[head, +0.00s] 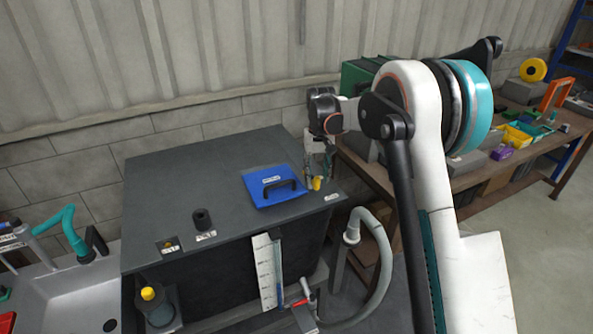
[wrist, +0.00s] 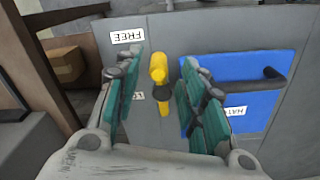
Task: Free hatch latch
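The hatch is a blue panel (head: 277,187) with a black handle, on top of the dark grey cabinet (head: 190,170). The same hatch shows at the right of the wrist view (wrist: 240,75). The yellow latch (head: 317,184) sits beside the hatch's right edge in the head view. In the wrist view the yellow latch (wrist: 159,72) stands between my finger pads, with gaps on both sides. My gripper (wrist: 163,60) is open around it, pointing down at the cabinet top. A FREE label (wrist: 127,36) lies beyond the latch; a second label (wrist: 138,96) is partly hidden by the left finger.
A black knob (head: 202,219) and a small yellow fitting (head: 169,246) are on the cabinet top. A sink (head: 75,295) is at the left, a grey hose (head: 378,255) at the cabinet's right. A workbench (head: 465,180) with coloured items stands behind my arm.

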